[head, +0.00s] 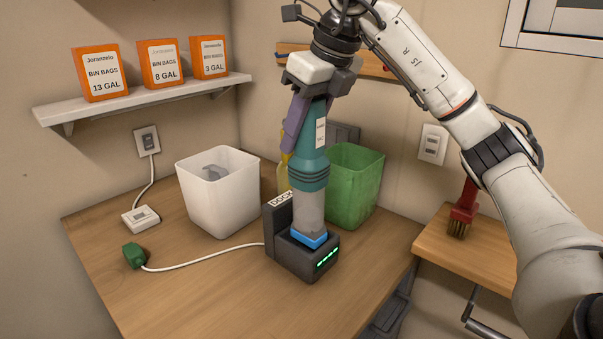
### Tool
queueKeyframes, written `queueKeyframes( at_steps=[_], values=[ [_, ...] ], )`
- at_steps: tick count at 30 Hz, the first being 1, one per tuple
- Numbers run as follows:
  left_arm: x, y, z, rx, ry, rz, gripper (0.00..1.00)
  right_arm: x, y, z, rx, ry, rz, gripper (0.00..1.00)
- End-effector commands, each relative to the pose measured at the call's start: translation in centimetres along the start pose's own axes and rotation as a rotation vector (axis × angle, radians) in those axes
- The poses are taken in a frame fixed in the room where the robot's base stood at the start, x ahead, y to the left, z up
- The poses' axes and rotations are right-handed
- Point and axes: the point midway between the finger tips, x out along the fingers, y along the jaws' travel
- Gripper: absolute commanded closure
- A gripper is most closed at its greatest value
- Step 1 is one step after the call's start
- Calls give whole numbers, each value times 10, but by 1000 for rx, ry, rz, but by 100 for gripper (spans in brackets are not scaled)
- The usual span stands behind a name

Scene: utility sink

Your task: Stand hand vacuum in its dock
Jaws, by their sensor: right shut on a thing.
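The hand vacuum (311,170) is teal with a clear grey lower part, a blue bottom end and a purple part at its upper left. It stands upright with its blue end at the dark grey dock (290,262). The dock has a "DOCK" label on its back post and green lights lit on its front. My right gripper (318,88) is above and shut on the top of the vacuum. Whether the blue end is fully seated in the dock is hard to tell. My left gripper is not in view.
A white bin (218,195) and a green bin (354,187) stand behind the dock. A white cable runs left to a green plug (134,256). A shelf (150,97) holds orange bin bag boxes. The front left counter is clear.

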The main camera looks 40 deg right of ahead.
Motion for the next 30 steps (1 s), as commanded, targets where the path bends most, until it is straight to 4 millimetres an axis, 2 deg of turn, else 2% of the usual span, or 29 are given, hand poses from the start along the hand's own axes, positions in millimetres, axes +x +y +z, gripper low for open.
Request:
queueKeyframes(
  at_steps=[5,15,27,28,30],
  values=[
    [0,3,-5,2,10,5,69,10,0,-4,0,-5,0,86],
    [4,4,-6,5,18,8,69,48,0,-20,1,-3,0,86],
    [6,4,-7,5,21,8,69,52,0,-22,0,-5,1,86],
    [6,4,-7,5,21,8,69,54,0,-23,0,0,0,62],
    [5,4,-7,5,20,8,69,53,0,-22,0,0,0,51]
  ],
)
